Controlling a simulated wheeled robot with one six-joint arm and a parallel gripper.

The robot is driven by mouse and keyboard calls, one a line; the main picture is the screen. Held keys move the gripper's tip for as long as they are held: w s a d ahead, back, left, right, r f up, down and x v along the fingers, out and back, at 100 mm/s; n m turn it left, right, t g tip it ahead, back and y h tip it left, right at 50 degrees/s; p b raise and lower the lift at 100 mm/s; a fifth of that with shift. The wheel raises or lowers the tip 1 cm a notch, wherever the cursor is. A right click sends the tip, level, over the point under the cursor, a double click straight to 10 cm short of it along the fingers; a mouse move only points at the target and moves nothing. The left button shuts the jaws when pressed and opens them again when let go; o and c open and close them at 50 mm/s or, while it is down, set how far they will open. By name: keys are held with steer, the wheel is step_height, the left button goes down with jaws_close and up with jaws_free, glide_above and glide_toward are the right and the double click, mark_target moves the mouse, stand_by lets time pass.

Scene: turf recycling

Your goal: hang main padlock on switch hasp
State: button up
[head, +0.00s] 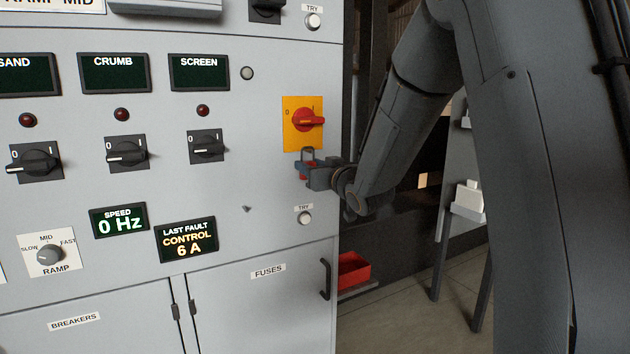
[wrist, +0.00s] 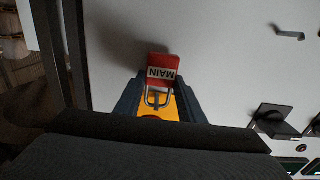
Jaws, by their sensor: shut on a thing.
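The main padlock (wrist: 162,68) is red with a white MAIN label and a grey shackle. In the wrist view it sits between the two fingers of my gripper (wrist: 160,98), which is shut on it. In the head view my gripper (head: 305,171) is just below the yellow switch plate (head: 290,139), and the shackle (head: 307,152) stands up at the plate's lower edge. The plate bears a red rotary switch handle (head: 308,121) lying horizontal, toward I. The hasp cannot be made out. I cannot tell whether the shackle touches the plate or hasp.
A TRY button (head: 305,218) is just below my gripper. Black rotary switches (head: 206,147) and displays lie to the left on the grey cabinet. A FUSES door with a black handle (head: 325,279) is below. A red bin (head: 354,270) stands low beyond the cabinet's right edge.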

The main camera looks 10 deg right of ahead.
steer(key=shift+f, duration=0.1)
steer(key=o, duration=1.2)
steer(key=b+v, duration=0.3)
steer(key=v, duration=0.4)
steer(key=s+d+f+m+g+h, duration=0.1)
steer(key=s+d+f+g+h, duration=0.2)
steer(key=s+f, duration=0.5)
steer(key=s+f+m+g+h, duration=0.25)
steer(key=f+g, duration=0.25)
steer(key=f, duration=0.7)
steer(key=s+f+g, duration=0.2)
steer(key=s+f, duration=0.1)
steer(key=s, duration=0.3)
steer(key=s+a+f+g, duration=0.1)
steer(key=s+f+g, duration=0.2)
steer(key=s, duration=0.4)
steer(key=s+a+f+g, duration=0.1)
steer(key=s+f+g, duration=0.2)
steer(key=s, duration=0.4)
steer(key=shift+s+a+f+y+b, duration=0.1)
steer(key=shift+a+f+y+b, duration=0.15)
steer(key=shift+b, duration=0.1)
